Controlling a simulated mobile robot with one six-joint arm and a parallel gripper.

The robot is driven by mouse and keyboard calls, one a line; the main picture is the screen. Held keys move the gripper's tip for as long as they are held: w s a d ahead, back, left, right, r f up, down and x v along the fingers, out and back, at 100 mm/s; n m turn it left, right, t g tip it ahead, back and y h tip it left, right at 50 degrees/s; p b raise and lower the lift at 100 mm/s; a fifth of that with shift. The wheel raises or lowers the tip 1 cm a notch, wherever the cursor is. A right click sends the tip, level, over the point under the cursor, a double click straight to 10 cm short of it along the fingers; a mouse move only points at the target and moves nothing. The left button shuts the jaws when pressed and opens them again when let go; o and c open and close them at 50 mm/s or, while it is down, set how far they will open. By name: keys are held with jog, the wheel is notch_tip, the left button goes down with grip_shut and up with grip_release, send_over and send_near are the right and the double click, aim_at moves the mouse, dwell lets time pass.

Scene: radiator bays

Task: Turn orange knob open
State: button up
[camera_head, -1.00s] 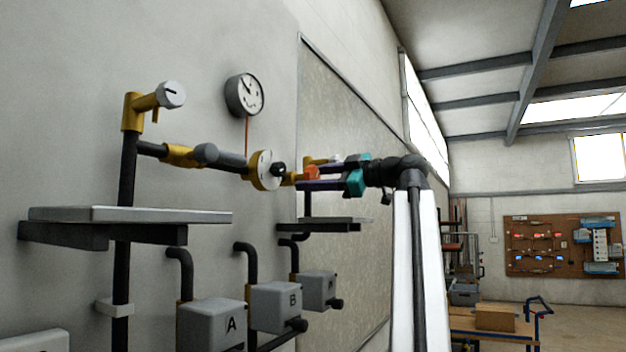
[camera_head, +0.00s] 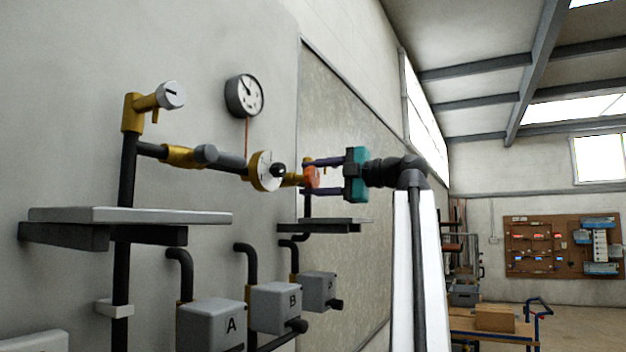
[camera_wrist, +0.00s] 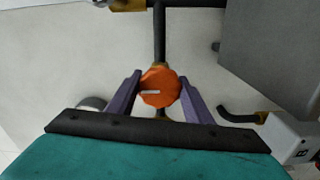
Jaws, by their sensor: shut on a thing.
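The orange knob (camera_head: 312,177) sits at the end of the brass valve fitting on the wall pipe. In the wrist view the orange knob (camera_wrist: 160,87) faces me, with a short pale mark lying nearly level, from its middle toward the left edge. My gripper (camera_head: 309,176) reaches it from the right, its purple fingers above and below the knob in the head view. In the wrist view my gripper (camera_wrist: 161,76) has one finger on each side of the knob and is shut on it. The dark pipe behind the knob is partly hidden.
A round gauge (camera_head: 244,95) hangs above. A grey shelf (camera_head: 325,225) and grey boxes, including box B (camera_head: 276,306), lie below.

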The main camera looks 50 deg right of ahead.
jog(key=shift+f, duration=0.15)
jog(key=o, duration=1)
jog(key=shift+o, duration=0.2)
jog(key=shift+s, duration=0.1)
jog(key=p+v, duration=0.1)
jog(key=v, duration=1.2)
jog(key=shift+s, duration=0.3)
jog(key=shift+s+d, duration=0.1)
